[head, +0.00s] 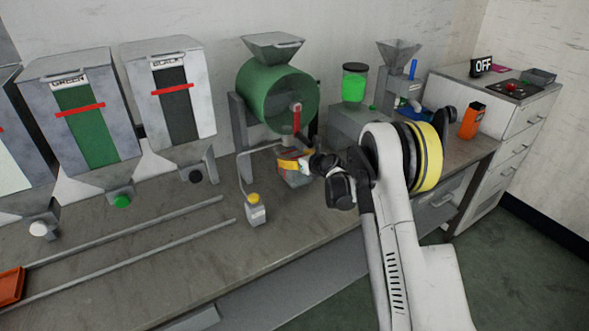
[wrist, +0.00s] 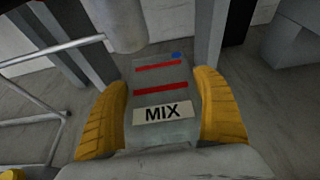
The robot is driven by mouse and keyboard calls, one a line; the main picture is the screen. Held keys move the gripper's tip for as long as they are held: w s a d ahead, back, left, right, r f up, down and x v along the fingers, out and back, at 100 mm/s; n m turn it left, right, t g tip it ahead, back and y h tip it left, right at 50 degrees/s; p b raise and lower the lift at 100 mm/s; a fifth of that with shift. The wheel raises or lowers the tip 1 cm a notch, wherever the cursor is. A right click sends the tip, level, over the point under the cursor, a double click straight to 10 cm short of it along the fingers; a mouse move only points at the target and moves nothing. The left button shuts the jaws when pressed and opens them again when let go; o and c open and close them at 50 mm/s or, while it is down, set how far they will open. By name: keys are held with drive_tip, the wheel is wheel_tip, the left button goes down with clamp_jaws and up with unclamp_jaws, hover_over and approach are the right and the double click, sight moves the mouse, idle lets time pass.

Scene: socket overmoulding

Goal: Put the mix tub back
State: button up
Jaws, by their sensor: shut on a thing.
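The mix tub (wrist: 161,100) is a grey, box-shaped tub with red stripes and a white MIX label in the wrist view. It stands between the two yellow fingers of my gripper (wrist: 162,115), which is shut on its sides. In the head view the mix tub (head: 293,178) is partly hidden by my gripper (head: 290,164), under the green drum mixer (head: 277,92). A grey cylindrical part (wrist: 122,22) hangs just beyond the tub in the wrist view. I cannot tell whether the tub's base touches the bench.
The mixer's legs stand on both sides of the tub. Two rails (head: 140,235) run left to a red tray (head: 11,286). Hoppers (head: 175,95) stand left; a green-filled jar (head: 354,84) and an orange container (head: 471,120) stand right.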

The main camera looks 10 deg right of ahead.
drive_tip(key=shift+f+b, duration=0.7)
drive_tip(key=shift+f, duration=1.1)
drive_tip(key=shift+f, duration=0.2)
drive_tip(key=o, duration=1.2)
